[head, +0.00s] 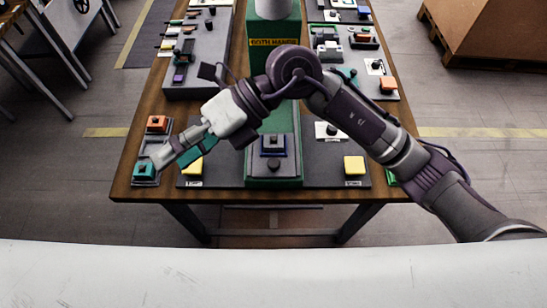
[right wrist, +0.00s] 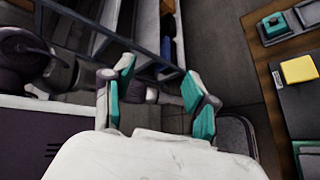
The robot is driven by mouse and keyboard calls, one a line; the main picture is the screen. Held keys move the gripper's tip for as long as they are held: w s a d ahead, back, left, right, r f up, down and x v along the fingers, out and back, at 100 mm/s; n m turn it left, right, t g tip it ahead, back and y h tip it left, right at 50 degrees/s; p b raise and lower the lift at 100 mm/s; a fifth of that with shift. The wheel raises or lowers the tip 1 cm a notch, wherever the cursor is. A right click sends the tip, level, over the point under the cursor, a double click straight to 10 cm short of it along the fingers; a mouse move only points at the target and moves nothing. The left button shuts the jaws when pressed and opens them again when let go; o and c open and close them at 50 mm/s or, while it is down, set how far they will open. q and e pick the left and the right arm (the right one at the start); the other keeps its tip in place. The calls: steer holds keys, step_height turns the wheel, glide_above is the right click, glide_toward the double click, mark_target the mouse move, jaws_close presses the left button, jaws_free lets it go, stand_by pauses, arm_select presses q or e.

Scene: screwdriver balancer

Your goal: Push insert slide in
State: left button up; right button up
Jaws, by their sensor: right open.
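A dark block with a black knob and a blue edge (head: 273,145) sits in the green central fixture (head: 289,118), near the table's front. A grey block with a small knob (head: 274,168) is just in front of it. I cannot tell for certain which part is the insert slide. My right gripper (head: 174,158) reaches across from the right and hangs over the table's front left, well left of the fixture. Its teal-padded fingers are apart and empty, as the right wrist view (right wrist: 160,82) also shows. My left gripper is not in view.
Yellow buttons (head: 354,165) flank the fixture on the dark mat. A grey tray at front left holds an orange block (head: 157,124) and a teal block (head: 144,170). Behind stands a green post labelled with words about both hands (head: 274,42). My right forearm crosses above the table's right side.

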steer(key=w+d+f+t+h, duration=0.2)
steer(key=w+d+f+h, duration=0.1)
steer(key=d+f+h, duration=0.15)
steer(key=t+h, duration=0.4)
steer(key=h, duration=0.3)
glide_toward(274, 162)
steer(key=shift+m, duration=0.4)
step_height(274, 162, down, 9)
steer(key=p, duration=0.3)
steer(key=shift+a, duration=0.2)
steer(key=shift+c, duration=0.3)
jaws_close()
